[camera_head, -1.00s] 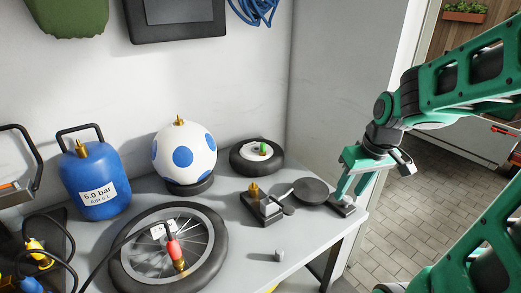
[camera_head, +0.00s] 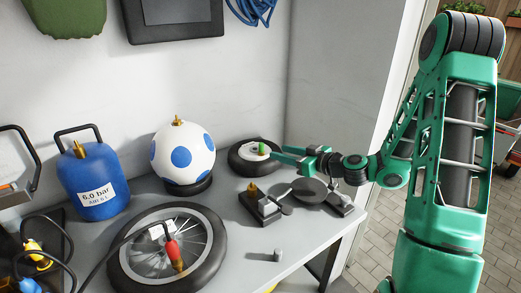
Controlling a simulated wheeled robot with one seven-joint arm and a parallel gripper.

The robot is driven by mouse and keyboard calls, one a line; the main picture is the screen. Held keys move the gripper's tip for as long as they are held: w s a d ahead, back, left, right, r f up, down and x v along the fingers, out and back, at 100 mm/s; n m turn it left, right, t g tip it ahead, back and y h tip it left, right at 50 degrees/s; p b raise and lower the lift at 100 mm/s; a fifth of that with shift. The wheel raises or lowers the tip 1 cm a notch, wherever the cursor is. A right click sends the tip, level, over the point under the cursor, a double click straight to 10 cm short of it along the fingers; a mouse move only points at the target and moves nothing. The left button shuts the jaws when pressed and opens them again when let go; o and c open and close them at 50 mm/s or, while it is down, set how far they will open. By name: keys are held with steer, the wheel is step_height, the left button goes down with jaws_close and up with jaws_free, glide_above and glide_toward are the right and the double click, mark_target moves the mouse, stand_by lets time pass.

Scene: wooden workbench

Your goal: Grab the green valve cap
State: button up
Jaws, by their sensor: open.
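The green valve cap (camera_head: 262,147) stands upright on the small black wheel with a white hub (camera_head: 245,154), at the back right of the bench. My gripper (camera_head: 277,155) is open and level, pointing left. Its fingertips are just to the right of the cap, at the wheel's right edge. I cannot tell whether a finger touches the wheel. Nothing shows between the fingers.
A foot pump (camera_head: 262,205) with a round black pad lies below my gripper. A white ball with blue spots (camera_head: 183,155) stands left of the small wheel. A large spoked wheel (camera_head: 205,262), a blue tank (camera_head: 92,182) and a small grey cap (camera_head: 278,255) are also on the grey bench (camera_head: 240,262).

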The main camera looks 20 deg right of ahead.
mark_target(263, 146)
steer(key=x, duration=0.5)
steer(key=shift+w, duration=0.3)
steer(key=shift+x, duration=2.65)
steer(key=shift+a+r, duration=0.1)
steer(key=shift+r, duration=0.1)
steer(key=shift+s, duration=0.1)
jaws_close()
